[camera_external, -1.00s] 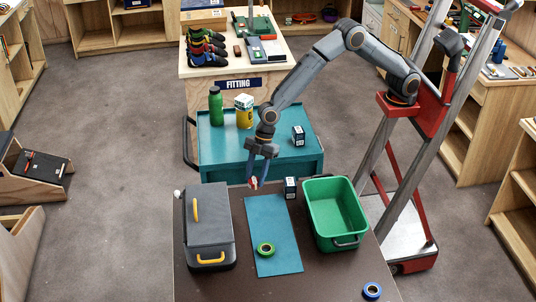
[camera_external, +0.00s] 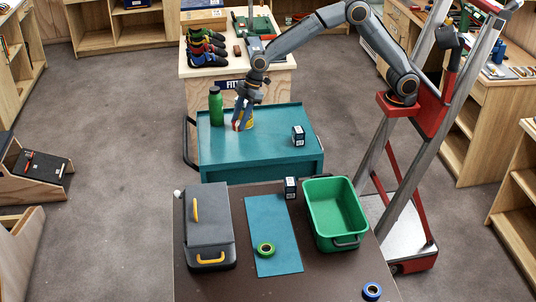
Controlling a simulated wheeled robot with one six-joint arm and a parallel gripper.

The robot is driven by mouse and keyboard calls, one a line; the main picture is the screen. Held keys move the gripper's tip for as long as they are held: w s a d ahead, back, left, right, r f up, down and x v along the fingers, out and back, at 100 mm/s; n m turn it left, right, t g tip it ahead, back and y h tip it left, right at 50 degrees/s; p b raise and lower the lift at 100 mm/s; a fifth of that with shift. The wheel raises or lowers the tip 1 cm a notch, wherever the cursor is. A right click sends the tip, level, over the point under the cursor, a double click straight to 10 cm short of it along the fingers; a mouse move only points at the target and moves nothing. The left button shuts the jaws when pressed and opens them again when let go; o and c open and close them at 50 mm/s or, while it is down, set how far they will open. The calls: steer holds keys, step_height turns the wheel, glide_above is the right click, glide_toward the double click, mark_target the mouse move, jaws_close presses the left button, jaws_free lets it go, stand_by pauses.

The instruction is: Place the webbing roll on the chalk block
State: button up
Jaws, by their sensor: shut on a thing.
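A green roll (camera_external: 265,249) lies on the blue mat and a blue roll (camera_external: 372,291) lies at the front table's lower right; both look like webbing rolls. One black-and-white block (camera_external: 298,136) stands on the cart, another (camera_external: 290,187) at the front table's back edge. I cannot tell which block is the chalk block.
A green bottle (camera_external: 216,106) stands left of my gripper on the teal cart (camera_external: 270,160). The front table holds a grey case (camera_external: 209,235), the blue mat (camera_external: 280,265) and a green bin (camera_external: 335,215). The cart's middle is clear.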

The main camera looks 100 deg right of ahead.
steer(key=s+d+r+m+h, duration=0.1)
steer(key=s+d+r+m, duration=0.15)
steer(key=d, duration=0.55)
steer(key=s+d+r+m+t+p, duration=0.1)
steer(key=d+r, duration=0.3)
steer(key=d, duration=0.4)
steer(key=s+d+r+m+h, duration=0.1)
steer(key=s+d+r+m, duration=0.15)
steer(key=d, duration=0.55)
steer(key=shift+n, duration=0.4)
steer(key=f+p, duration=0.1)
steer(key=f, duration=0.2)
steer(key=f+p, duration=0.1)
steer(key=f, duration=0.2)
steer(key=f+p, duration=0.1)
steer(key=f, duration=0.2)
steer(key=shift+w+d+f, duration=0.15)
steer(key=shift+w+d, duration=0.05)
steer(key=shift+w, duration=0.1)
steer(key=shift+f, duration=0.1)
steer(key=o, duration=0.6)
steer(key=shift+f, duration=0.1)
steer(key=o, duration=0.5)
steer(key=shift+c, duration=0.2)
